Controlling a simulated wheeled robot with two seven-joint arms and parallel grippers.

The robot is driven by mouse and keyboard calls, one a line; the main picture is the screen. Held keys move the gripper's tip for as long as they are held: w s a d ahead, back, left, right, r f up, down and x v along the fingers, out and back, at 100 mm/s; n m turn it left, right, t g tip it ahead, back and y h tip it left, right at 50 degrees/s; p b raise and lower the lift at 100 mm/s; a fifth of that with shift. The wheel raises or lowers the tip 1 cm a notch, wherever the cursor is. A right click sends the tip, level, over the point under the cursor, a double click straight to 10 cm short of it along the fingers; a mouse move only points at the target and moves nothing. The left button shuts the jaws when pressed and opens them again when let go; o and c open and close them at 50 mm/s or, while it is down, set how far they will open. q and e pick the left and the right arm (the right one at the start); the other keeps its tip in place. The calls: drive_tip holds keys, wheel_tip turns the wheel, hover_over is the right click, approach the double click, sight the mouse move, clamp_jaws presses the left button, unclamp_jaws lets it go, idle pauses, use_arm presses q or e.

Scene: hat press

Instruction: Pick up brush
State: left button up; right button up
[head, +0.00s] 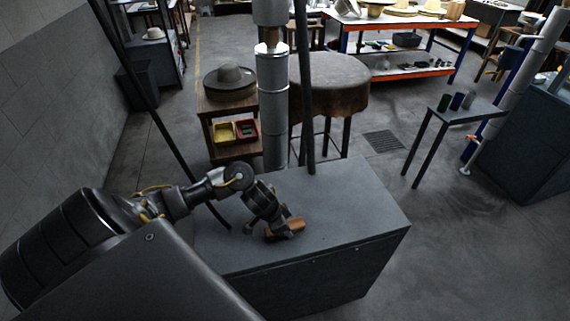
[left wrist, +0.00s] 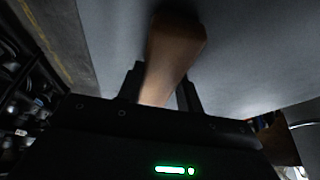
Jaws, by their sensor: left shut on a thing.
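The brush (head: 291,228) has a brown wooden body and is at the top of the dark grey cabinet (head: 350,205), near its front edge in the head view. My left gripper (head: 280,232) comes down over it from the left and is shut on it. In the left wrist view the wooden brush (left wrist: 172,50) sits between the two black fingers of my left gripper (left wrist: 162,85). The cabinet's grey top (left wrist: 250,50) fills much of that view. Whether the brush touches the top is unclear. My right gripper is not in view.
Dark posts and a grey column (head: 273,110) rise at the cabinet's back edge. A wooden stand with a grey hat (head: 230,78) and a round stool-like table (head: 335,80) stand behind. The cabinet top right of the brush is clear.

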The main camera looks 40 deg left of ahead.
use_arm(q)
drive_tip(key=shift+r, duration=0.15)
drive_tip(key=shift+w+r, duration=0.1)
drive_tip(key=shift+r, duration=0.2)
wheel_tip(320, 180, up, 2)
drive_tip(key=shift+r+p, duration=0.1)
drive_tip(key=shift+p, duration=0.2)
drive_tip(key=s+d+r+p, duration=0.2)
drive_tip(key=s+r, duration=0.3)
drive_tip(key=s, duration=0.1)
drive_tip(key=s+d+r+p, duration=0.2)
drive_tip(key=s+r+p, duration=0.1)
drive_tip(key=s+r, duration=0.2)
drive_tip(key=shift+s, duration=1.3)
